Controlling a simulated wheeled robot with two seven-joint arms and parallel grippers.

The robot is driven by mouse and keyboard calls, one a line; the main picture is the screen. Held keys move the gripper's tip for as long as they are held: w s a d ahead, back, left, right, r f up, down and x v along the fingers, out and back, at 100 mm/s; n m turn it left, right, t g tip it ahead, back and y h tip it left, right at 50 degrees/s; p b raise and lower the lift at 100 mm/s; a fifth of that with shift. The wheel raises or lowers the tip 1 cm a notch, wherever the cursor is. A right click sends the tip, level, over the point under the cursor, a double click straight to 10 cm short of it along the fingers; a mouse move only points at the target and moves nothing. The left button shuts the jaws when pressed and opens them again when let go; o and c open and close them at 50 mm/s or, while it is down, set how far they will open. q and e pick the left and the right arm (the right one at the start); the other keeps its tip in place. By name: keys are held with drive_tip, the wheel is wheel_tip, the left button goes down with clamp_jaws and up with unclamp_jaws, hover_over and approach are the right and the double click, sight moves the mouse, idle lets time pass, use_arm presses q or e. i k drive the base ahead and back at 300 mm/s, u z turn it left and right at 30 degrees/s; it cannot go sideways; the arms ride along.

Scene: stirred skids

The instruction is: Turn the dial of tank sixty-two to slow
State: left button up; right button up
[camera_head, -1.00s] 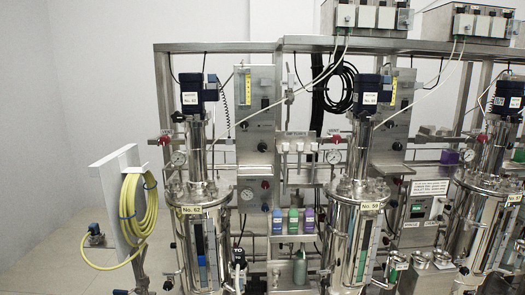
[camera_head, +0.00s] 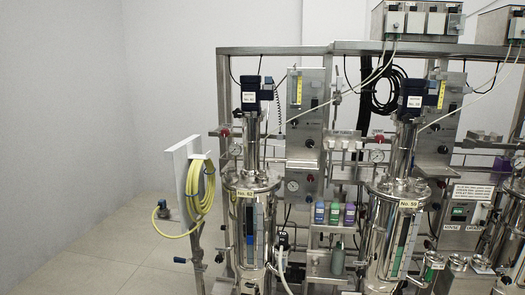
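Tank sixty-two (camera_head: 251,215) is a shiny steel vessel at the picture's middle, with a yellow "No. 62" label (camera_head: 245,193) on its front. A dark blue motor head (camera_head: 250,95) with a white label stands on a steel column above it. A steel panel (camera_head: 306,115) stands upright just right of the column and carries a black knob (camera_head: 310,143). I cannot tell whether this knob is the tank's dial, and no "slow" marking is readable. Neither of my grippers is in view.
A coiled yellow hose (camera_head: 200,190) hangs on a white board left of tank sixty-two. A similar tank labelled No. 59 (camera_head: 398,230) stands to the right. Small coloured bottles (camera_head: 335,213) sit on a shelf between the tanks. The floor (camera_head: 100,255) at left is clear.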

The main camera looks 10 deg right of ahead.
sight(310, 143)
drive_tip(key=z, duration=0.9)
drive_tip(key=i, duration=0.85)
drive_tip(key=u, duration=0.4)
drive_tip(key=i, duration=0.85)
drive_tip(key=u, duration=0.95)
